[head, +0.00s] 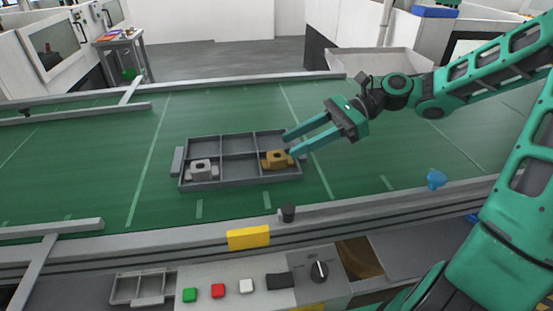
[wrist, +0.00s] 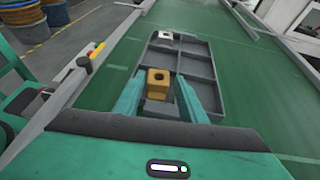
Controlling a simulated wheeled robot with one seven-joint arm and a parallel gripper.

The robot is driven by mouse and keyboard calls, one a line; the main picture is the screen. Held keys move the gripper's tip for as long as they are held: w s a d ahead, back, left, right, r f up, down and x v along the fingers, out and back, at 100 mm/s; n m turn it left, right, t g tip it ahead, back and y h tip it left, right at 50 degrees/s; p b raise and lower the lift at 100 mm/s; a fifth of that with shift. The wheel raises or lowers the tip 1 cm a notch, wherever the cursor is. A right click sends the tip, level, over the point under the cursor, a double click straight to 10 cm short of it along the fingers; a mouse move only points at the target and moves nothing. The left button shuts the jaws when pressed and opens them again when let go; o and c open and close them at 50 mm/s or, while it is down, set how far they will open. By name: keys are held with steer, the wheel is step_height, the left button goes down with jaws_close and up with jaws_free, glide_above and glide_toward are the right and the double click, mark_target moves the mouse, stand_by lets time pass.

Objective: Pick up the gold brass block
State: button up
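The gold brass block (head: 276,159) sits in the front right compartment of a grey divided tray (head: 241,181) on the green surface. It has a dark round hole in its top. In the wrist view the gold block (wrist: 158,82) lies between and just beyond my two fingers. My gripper (head: 288,145) is open, its fingers reaching toward the block from the right, one on each side of it in the picture. A gap shows between block and fingers in the wrist view (wrist: 158,95); exact contact cannot be told. A silver-grey block (head: 202,170) sits in the tray's front left compartment.
The green belt (head: 110,185) is wide and mostly clear around the tray. A metal rail with a dark knob (head: 288,213) and yellow label (head: 248,238) runs along the front. Buttons (head: 218,291) are below.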

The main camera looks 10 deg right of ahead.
mark_target(280, 155)
steer(key=x, duration=0.3)
steer(key=shift+a+f, duration=0.1)
steer(key=shift+f, duration=0.4)
steer(key=shift+s+a+f, duration=0.2)
steer(key=shift+s+a, duration=0.05)
steer(key=shift+a, duration=0.15)
steer(key=shift+s+a, duration=0.1)
jaws_close()
